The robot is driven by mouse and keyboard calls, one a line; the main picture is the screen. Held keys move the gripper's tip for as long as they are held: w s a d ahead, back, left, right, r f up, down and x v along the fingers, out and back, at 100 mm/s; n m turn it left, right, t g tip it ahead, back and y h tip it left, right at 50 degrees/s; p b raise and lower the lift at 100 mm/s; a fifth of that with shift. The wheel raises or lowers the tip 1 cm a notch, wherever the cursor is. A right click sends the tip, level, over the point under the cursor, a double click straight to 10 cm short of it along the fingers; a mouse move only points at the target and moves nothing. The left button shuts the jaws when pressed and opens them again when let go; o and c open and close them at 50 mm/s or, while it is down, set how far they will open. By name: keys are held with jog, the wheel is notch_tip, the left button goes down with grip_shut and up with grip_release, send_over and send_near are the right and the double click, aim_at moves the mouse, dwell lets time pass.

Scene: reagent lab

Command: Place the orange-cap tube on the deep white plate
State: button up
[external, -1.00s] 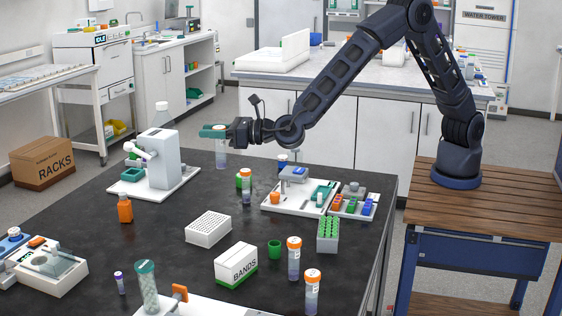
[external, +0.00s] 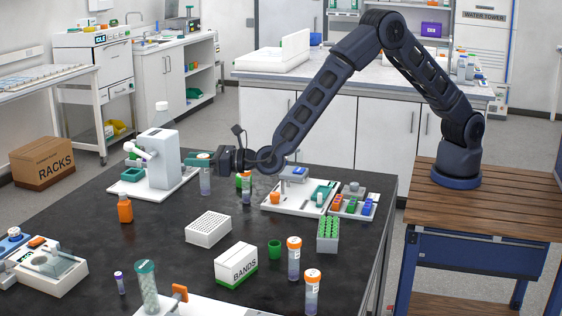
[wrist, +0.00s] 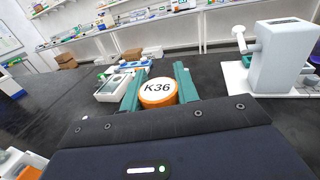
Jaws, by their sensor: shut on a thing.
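My gripper (external: 203,161) is shut on an orange-cap tube (external: 205,183). The tube hangs upright below the teal fingers, low over the black bench near the white stand; I cannot tell whether its base touches the bench. In the wrist view its orange cap, marked K36 (wrist: 158,92), sits between the two fingers (wrist: 158,80). A white plate with rows of wells (external: 208,231) lies on the bench, nearer the external camera than the held tube and apart from it. It is the likely deep white plate.
The white stand (external: 160,160) is just left of my gripper. Another tube (external: 246,187) stands right of it. An orange bottle (external: 125,208), a BANDS box (external: 236,264) and two orange-cap tubes (external: 294,259) (external: 312,293) stand on the bench. Bare bench lies left of the plate.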

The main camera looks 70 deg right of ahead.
notch_tip(320, 180, down, 9)
dwell(0.5)
jog(key=shift+f, duration=0.25)
jog(key=o, duration=0.9)
jog(key=shift+r, duration=0.1)
jog(key=v, duration=1.2)
jog(key=shift+r, duration=0.1)
